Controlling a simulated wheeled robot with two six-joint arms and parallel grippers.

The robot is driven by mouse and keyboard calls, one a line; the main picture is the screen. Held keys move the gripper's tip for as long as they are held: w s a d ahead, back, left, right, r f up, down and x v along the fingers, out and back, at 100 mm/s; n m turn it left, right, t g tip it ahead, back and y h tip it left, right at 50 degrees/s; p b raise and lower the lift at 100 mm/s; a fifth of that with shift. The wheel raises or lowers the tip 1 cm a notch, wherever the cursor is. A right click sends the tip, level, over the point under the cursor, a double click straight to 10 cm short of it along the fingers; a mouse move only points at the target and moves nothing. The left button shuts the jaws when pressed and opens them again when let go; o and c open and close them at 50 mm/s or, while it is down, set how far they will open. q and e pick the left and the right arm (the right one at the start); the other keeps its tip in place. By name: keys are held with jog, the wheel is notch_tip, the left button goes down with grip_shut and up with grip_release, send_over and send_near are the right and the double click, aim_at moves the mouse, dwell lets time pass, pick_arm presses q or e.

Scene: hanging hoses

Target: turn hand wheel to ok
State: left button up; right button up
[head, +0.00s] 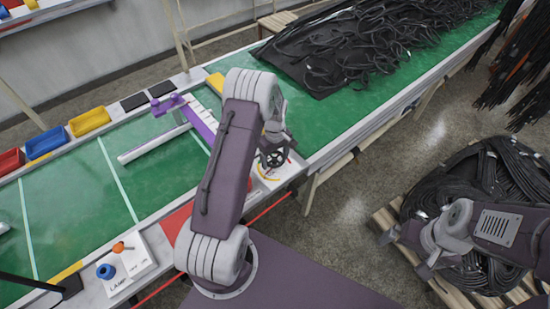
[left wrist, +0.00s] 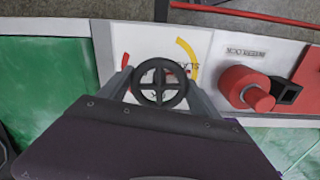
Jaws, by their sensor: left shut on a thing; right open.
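The black four-spoked hand wheel (head: 276,158) sits on a white dial plate (head: 262,183) at the belt's near edge. In the left wrist view the hand wheel (left wrist: 159,88) is seen face on, with a yellow arc and a red mark on the dial plate (left wrist: 130,38) around it. The dial's lettering is partly hidden and too small to read surely. My left gripper (left wrist: 158,84) is shut on the hand wheel, with one grey finger on each side of the rim. My right gripper (head: 402,254) is open and empty at the right, near the coiled hoses.
A red knob (left wrist: 250,89) stands right of the wheel in the left wrist view. A lamp switch box (head: 128,262) is at the lower left. Black hoses (head: 375,45) lie on the green belt (head: 75,190). Coiled hoses (head: 505,180) rest on a pallet at the right.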

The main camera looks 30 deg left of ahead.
aim_at(274, 158)
pick_arm(q)
jog(key=m, duration=0.5)
jog(key=shift+p, duration=0.4)
jog(key=m, duration=0.4)
jog(key=shift+a+m+p, duration=0.1)
jog(key=shift+m+p, duration=0.2)
jog(key=m, duration=0.5)
jog(key=shift+a, duration=0.1)
jog(key=m, duration=0.5)
jog(key=shift+p, duration=0.3)
jog(key=shift+r, duration=0.1)
jog(key=o, duration=1.4)
notch_tip(274, 158, up, 9)
